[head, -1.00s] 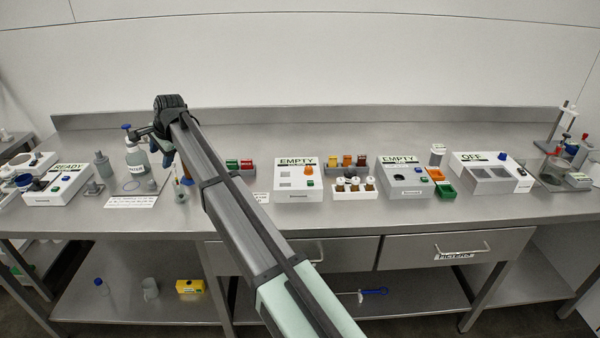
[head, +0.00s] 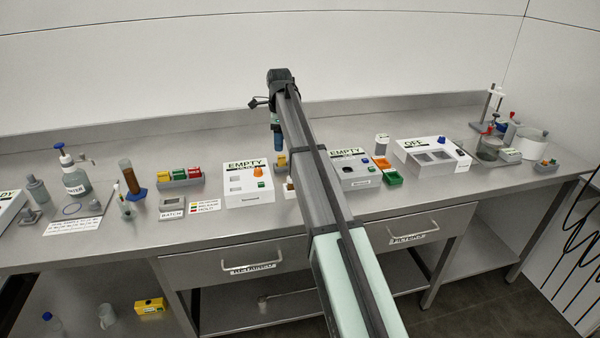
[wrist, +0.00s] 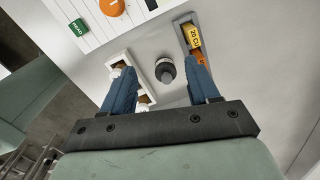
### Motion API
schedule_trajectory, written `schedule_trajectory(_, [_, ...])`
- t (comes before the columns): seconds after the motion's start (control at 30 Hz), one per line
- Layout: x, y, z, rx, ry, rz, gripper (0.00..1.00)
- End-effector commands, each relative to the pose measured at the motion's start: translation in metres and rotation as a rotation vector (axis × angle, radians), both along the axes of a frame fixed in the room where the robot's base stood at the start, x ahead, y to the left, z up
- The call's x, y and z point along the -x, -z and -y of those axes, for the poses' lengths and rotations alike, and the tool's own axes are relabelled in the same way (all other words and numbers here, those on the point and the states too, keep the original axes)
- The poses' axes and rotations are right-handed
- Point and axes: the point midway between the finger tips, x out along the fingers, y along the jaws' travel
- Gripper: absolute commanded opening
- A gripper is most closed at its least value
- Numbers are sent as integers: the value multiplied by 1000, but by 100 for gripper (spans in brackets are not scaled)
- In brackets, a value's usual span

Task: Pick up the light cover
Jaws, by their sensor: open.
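I cannot tell for certain which thing is the light cover. In the wrist view a small round dark-grey piece with a black top (wrist: 165,70) stands on the steel bench between my fingers, apart from both. My gripper (wrist: 160,64) is open and empty, with its blue fingers pointing down at the bench. In the head view my gripper (head: 278,150) is above the bench, just right of the box marked EMPTY (head: 248,184). My own arm hides much of the bench there, and the dark piece does not show in that view.
A white rack with white-capped vials (wrist: 118,72) is close by the left finger. A grey holder with a yellow labelled block (wrist: 193,36) is by the right finger. The second EMPTY box (head: 355,170) and the OFF box (head: 430,154) stand further right. Bare bench lies behind.

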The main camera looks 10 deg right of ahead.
Motion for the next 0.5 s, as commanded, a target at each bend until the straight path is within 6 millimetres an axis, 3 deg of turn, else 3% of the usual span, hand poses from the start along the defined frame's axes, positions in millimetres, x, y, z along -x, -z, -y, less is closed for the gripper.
schedule_trajectory(0.03, [3, 0, 20, 5, 40, -15, 60])
schedule_trajectory(0.1, [7, -1, 40, 10, 86, -33, 60])
schedule_trajectory(0.2, [11, -1, 58, 17, 130, -50, 60])
schedule_trajectory(0.5, [14, 15, 67, 20, 152, -60, 60])
